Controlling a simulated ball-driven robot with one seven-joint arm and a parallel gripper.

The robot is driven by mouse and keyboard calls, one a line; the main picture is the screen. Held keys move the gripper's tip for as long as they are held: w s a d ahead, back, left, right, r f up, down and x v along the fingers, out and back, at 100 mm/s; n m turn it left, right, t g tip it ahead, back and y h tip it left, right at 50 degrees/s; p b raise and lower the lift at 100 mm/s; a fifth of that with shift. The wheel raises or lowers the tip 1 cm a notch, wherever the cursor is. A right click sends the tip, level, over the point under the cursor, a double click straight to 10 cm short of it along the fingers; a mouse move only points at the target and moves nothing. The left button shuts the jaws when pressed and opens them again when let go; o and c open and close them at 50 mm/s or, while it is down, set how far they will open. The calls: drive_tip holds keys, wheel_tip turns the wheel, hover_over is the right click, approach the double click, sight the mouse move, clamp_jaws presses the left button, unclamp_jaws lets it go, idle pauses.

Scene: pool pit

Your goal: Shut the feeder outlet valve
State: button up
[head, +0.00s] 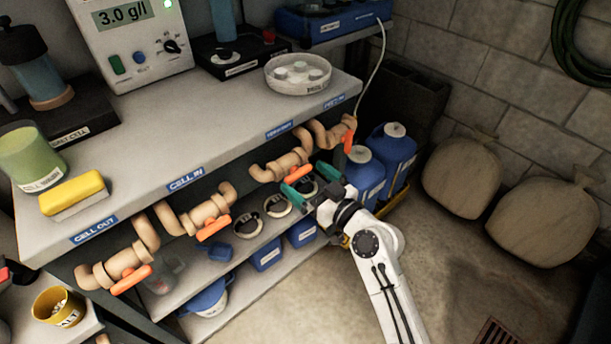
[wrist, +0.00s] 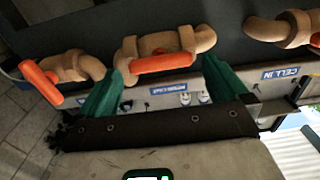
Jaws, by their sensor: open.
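Several tan pipe valves with orange handles line the front of the shelf. My gripper (head: 302,177) is at the third valve from the left (head: 285,163), below a small blue label (head: 279,130) that I cannot read surely. Its orange handle (head: 298,174) lies roughly along the pipe. In the wrist view, this handle (wrist: 163,63) sits between the two green fingers of my open gripper (wrist: 164,66), one beyond each end. I cannot tell whether they touch it. The rightmost valve (head: 330,134) has its handle (head: 348,141) turned across the pipe.
The CELL IN valve (head: 202,213) and the CELL OUT valve (head: 122,263) stand to the left. Blue jugs (head: 398,160) stand right of the shelf, close to my gripper. Sacks (head: 540,221) lie by the wall. Open floor is at the lower right.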

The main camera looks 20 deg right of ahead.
drive_tip(key=shift+w+a, duration=0.2)
drive_tip(key=shift+w, duration=0.3)
drive_tip(key=c, duration=0.9)
drive_tip(key=shift+c, duration=0.2)
